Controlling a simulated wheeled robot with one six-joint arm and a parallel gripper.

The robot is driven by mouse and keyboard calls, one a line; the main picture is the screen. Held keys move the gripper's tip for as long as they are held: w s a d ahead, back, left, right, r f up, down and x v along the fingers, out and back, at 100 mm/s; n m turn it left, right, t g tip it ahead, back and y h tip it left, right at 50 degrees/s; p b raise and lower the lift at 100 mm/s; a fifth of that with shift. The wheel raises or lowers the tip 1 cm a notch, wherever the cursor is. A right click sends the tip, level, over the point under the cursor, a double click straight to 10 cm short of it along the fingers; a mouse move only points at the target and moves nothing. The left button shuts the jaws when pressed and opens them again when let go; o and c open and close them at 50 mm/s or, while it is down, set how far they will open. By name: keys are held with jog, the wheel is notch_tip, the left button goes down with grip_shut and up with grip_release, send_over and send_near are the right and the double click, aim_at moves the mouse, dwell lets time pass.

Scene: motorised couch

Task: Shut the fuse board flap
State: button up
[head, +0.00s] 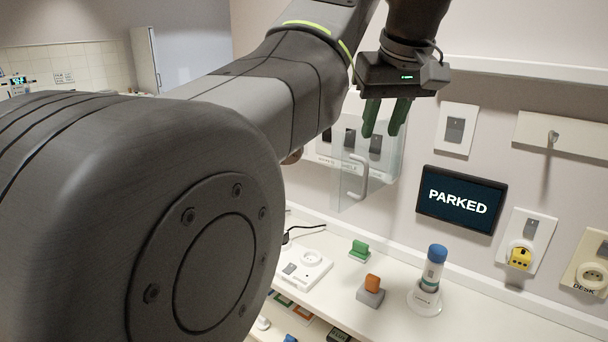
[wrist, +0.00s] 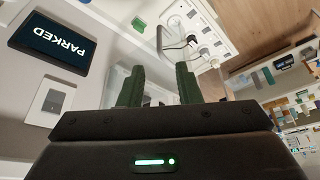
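The fuse board (head: 325,160) is a pale box on the wall with dark switches, partly hidden behind my arm. Its clear flap (head: 346,196) stands out from the board, open, with a pale curved handle (head: 358,177). The handle also shows in the wrist view (wrist: 160,40), beyond the fingertips. My gripper (head: 385,133) has two green fingers, spread apart with nothing between them. In the head view it hangs just above the handle, overlapping the board and flap. In the wrist view the fingers (wrist: 158,70) point toward the handle; I cannot tell whether they touch the flap.
A PARKED screen (head: 461,199), a wall switch (head: 456,129) and sockets are to the right. The shelf below holds a socket block (head: 303,269), a green block (head: 359,250), an orange-topped block (head: 371,290) and a blue-capped bottle (head: 433,270).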

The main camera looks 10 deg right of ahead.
aim_at(366, 175)
jog(key=x, duration=1.3)
jog(key=shift+f, duration=0.2)
grip_shut()
